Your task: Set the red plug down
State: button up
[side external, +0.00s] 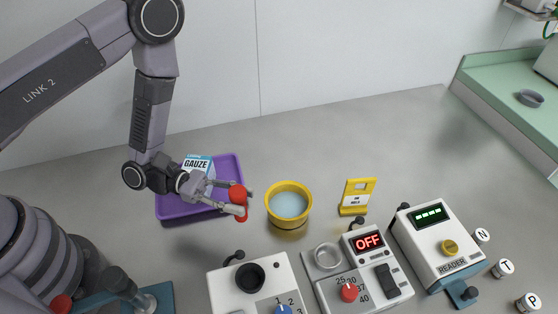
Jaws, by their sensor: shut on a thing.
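The red plug (238,194) is a small rounded red piece, held in the air in front of the purple tray's right side. My gripper (240,203) is shut on it, with the fingers pointing right. Part of the plug is hidden by the fingers. The plug appears apart from the grey table (330,180) and from the yellow bowl to its right.
A purple tray (168,207) holds a gauze box (197,165). A yellow bowl (289,190) with pale blue contents, a yellow stand (358,196), a dial box (258,283), an OFF-display device (355,270) and a reader (437,240) stand nearby. The back of the table is clear.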

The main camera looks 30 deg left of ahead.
jog(key=w+a+r+n+t+y, duration=0.1)
jog(key=w+r+n+t, duration=0.25)
jog(key=w, duration=1.15)
jog(key=shift+m, duration=0.45)
jog(key=w+d+f, duration=0.2)
jog(key=w+f, duration=0.1)
jog(key=w+d+f, duration=0.2)
jog(key=w+f, duration=0.1)
jog(key=w, duration=0.1)
jog(key=w+d+f, duration=0.2)
jog(key=w+f, duration=0.1)
jog(key=w, duration=0.1)
jog(key=shift+d+f, duration=0.2)
jog(key=shift+d, duration=0.05)
jog(key=shift+w+f, duration=0.15)
jog(key=shift+f, duration=0.75)
jog(key=shift+w+f, duration=0.1)
jog(key=shift+f, duration=0.75)
jog(key=o, duration=0.7)
jog(key=shift+f, duration=0.1)
